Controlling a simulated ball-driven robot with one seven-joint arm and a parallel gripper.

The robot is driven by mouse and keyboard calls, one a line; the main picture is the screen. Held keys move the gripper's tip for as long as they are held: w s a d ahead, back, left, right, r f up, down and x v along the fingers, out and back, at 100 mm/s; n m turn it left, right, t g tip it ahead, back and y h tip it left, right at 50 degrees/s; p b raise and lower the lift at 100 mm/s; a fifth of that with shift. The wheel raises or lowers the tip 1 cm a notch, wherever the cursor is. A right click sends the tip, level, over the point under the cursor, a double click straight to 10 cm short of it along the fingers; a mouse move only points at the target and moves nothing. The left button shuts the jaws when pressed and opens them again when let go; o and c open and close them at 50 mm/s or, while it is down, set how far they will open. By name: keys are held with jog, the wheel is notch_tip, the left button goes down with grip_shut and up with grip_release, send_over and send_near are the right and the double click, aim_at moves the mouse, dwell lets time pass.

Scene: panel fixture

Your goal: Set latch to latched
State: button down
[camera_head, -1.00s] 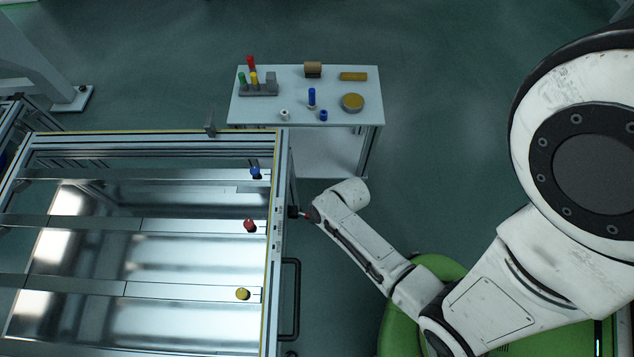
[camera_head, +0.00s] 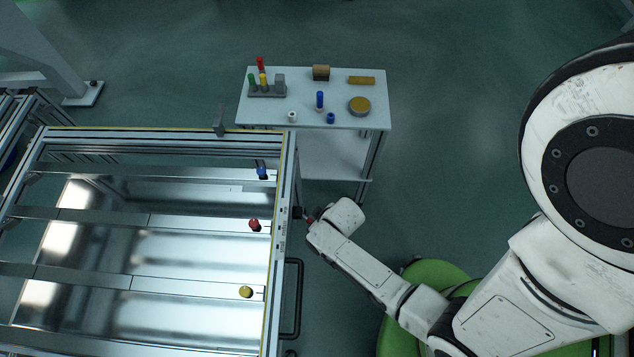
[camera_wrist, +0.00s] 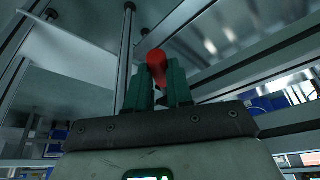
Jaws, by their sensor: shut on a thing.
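A red handle (camera_wrist: 157,66), which appears to be the latch handle, stands between the two green fingers of my gripper (camera_wrist: 161,82) in the wrist view. The gripper is shut on it, and the fingers hide its lower part. In the head view the handle is a small red spot (camera_head: 310,219) beside a dark block (camera_head: 297,212) on the right outer side of the panel fixture (camera_head: 284,185). My wrist mostly covers the gripper there. I cannot tell whether the latch is latched.
Blue (camera_head: 262,172), red (camera_head: 254,225) and yellow (camera_head: 246,291) knobs sit on the fixture's crossbars. A black bar handle (camera_head: 298,300) sticks out from its right side. A white table (camera_head: 345,114) with small parts stands behind. The floor right of that table is clear.

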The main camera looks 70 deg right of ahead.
jog(key=c, duration=1)
grip_release()
jog(key=p+v, duration=0.1)
jog(key=v, duration=0.9)
jog(key=shift+r, duration=0.35)
jog(key=shift+s+a, duration=0.1)
notch_tip(320, 180, up, 14)
jog(key=a+n+g+y, duration=0.1)
jog(key=a+n+g, duration=0.1)
jog(key=g, duration=0.1)
jog(key=shift+f+n, duration=0.2)
jog(key=shift+n, duration=0.1)
